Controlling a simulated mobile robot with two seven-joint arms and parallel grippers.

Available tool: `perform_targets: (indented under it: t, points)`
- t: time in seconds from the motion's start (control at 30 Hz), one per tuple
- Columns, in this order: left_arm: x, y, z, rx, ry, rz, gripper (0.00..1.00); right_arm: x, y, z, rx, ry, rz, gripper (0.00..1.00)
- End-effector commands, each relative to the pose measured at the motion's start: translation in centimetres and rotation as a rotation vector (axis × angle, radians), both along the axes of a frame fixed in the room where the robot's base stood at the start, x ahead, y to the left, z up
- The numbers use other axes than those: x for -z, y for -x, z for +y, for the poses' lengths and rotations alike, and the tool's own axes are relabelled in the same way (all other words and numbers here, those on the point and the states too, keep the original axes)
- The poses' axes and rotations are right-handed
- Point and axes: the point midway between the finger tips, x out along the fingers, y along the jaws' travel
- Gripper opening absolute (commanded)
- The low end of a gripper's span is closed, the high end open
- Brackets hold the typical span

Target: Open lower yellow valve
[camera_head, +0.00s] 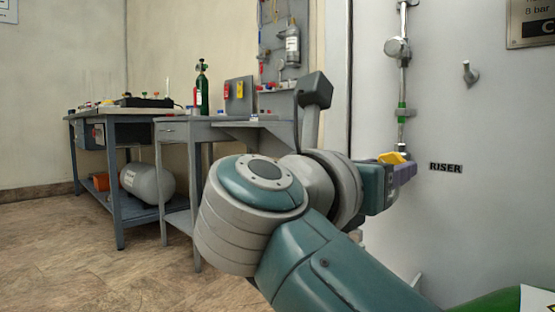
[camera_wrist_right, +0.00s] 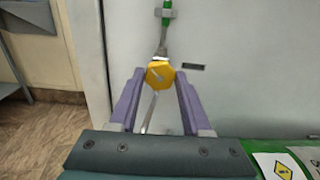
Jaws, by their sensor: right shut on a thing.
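The lower yellow valve (camera_wrist_right: 159,74) is a yellow knob on a thin vertical pipe against a light grey panel. In the head view the yellow valve (camera_head: 393,158) shows only in part, behind and above the purple fingers. My right gripper (camera_head: 404,173) reaches it from the left, with its arm coming up from the bottom right. In the right wrist view the fingertips of this gripper (camera_wrist_right: 161,76) stand on either side of the knob, shut on it. My left gripper is not in view.
A RISER label (camera_head: 446,168) is right of the valve. A green cylinder (camera_head: 490,302) lies at bottom right. Workbenches (camera_head: 185,131) stand at left, with open floor in front.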

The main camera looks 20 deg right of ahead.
Motion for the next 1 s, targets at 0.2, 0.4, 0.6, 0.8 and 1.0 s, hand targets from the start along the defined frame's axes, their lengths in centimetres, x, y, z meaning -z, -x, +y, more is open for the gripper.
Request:
perform_targets:
  t: [0.2, 0.4, 0.6, 0.8, 1.0]
  points:
    - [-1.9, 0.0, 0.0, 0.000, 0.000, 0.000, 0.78, -0.2, 0.0, 0.0, 0.000, 0.058, 0.159, 0.00]
    - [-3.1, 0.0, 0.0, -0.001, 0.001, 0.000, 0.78, -0.1, 0.0, 0.1, 0.000, 0.109, 0.279, 0.00]
    - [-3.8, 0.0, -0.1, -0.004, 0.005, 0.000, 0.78, 0.0, 0.0, 0.1, 0.000, 0.144, 0.361, 0.00]
    - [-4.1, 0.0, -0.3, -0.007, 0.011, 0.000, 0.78, 0.0, 0.0, 0.0, 0.001, 0.161, 0.397, 0.00]
    - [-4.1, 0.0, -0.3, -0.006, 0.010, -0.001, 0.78, 0.1, 0.0, 0.0, 0.001, 0.165, 0.404, 0.00]
